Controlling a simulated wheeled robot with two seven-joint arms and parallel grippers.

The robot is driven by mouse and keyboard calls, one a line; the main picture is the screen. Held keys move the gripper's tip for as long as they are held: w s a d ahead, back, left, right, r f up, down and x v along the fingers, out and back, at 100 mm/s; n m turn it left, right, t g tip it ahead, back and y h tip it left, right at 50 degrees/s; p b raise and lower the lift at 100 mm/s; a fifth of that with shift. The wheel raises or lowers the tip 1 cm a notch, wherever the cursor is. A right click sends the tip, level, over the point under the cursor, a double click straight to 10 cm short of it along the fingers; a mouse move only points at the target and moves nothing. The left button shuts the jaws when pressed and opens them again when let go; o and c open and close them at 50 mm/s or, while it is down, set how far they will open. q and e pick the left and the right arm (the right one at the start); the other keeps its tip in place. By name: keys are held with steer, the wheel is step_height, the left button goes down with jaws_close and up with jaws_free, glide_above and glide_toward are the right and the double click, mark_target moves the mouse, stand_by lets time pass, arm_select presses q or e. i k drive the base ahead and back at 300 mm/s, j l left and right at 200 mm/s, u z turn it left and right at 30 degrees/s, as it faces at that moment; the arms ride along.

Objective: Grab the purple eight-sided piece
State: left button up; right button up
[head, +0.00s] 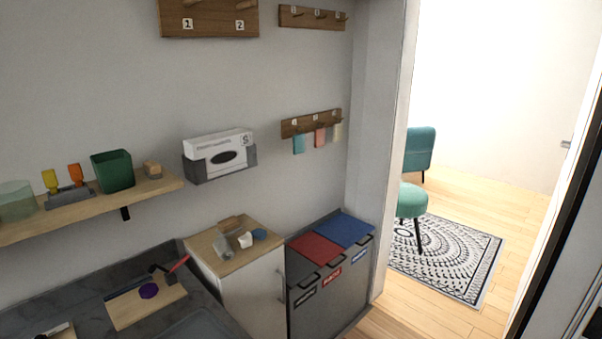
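A small purple piece (149,291) lies on a light wooden board (128,312) on the dark counter at the lower left. It looks roundish; its sides are too small to count. A dark object with a red handle (178,264) lies close behind it at the board's right end. Neither of my grippers shows in the head view.
A wooden-topped cabinet (210,257) with small items stands right of the counter. Bins with red and blue lids (315,248) stand beside it. A shelf (160,184) with a green cup (112,170) hangs above the counter. A doorway opens at right onto free floor.

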mark_target(148, 291)
steer(key=j+u, duration=0.1)
steer(key=u, duration=0.3)
steer(key=j+u, duration=0.1)
steer(key=u, duration=0.25)
steer(key=j+u, duration=0.1)
steer(key=u, duration=0.3)
steer(key=i+l+u, duration=0.1)
steer(key=u, duration=0.4)
steer(key=i+l+u, duration=0.15)
steer(key=u, duration=0.35)
steer(key=i+l+u, duration=0.1)
steer(key=u, duration=0.35)
